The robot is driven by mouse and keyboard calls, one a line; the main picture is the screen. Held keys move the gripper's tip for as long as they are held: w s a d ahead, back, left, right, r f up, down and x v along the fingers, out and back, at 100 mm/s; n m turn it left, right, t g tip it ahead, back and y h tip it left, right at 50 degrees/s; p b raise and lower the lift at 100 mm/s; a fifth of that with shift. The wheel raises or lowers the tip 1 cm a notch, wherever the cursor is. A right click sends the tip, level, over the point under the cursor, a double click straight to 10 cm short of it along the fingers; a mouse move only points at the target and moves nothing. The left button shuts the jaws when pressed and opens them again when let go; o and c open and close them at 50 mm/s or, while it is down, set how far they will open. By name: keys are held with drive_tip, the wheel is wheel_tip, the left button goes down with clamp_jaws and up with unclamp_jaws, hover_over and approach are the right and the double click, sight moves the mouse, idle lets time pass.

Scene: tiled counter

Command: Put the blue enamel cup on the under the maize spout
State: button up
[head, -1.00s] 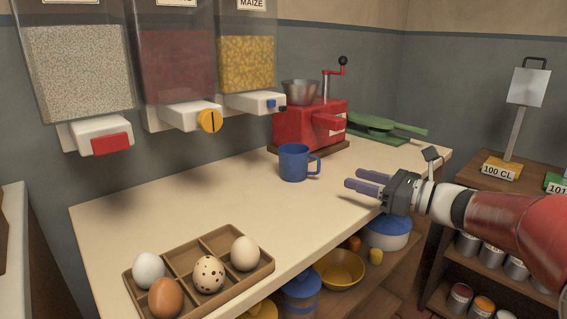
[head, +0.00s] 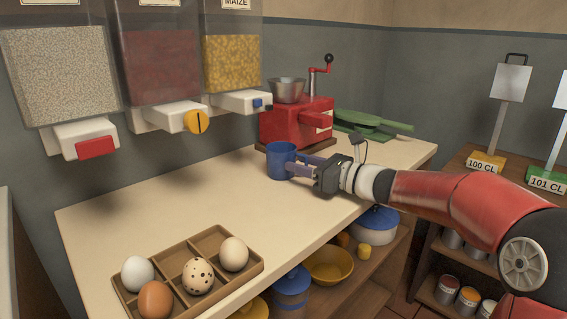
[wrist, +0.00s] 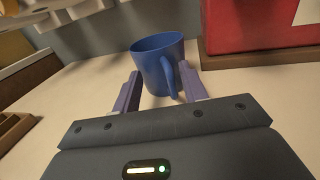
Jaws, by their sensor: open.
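The blue enamel cup (head: 281,160) stands upright on the pale counter, in front of the red grinder. My gripper (head: 300,167) is open at its right, fingers pointing at it. In the wrist view the cup (wrist: 153,62) is straight ahead, its handle toward me, between or just beyond the fingertips of my gripper (wrist: 158,84). I cannot tell whether the fingers touch it. The maize dispenser (head: 232,62) hangs on the wall, back left of the cup, with a white spout (head: 238,102) bearing a small blue button. The counter below this spout looks bare.
A red grinder (head: 297,122) stands just behind the cup, with a green tool (head: 370,122) to its right. Two other dispensers hang left of the maize. An egg tray (head: 222,276) lies at the front left. The middle of the counter (head: 170,200) is clear.

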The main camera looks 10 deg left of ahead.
clamp_jaws()
drive_tip(key=shift+r, duration=0.1)
idle(0.5)
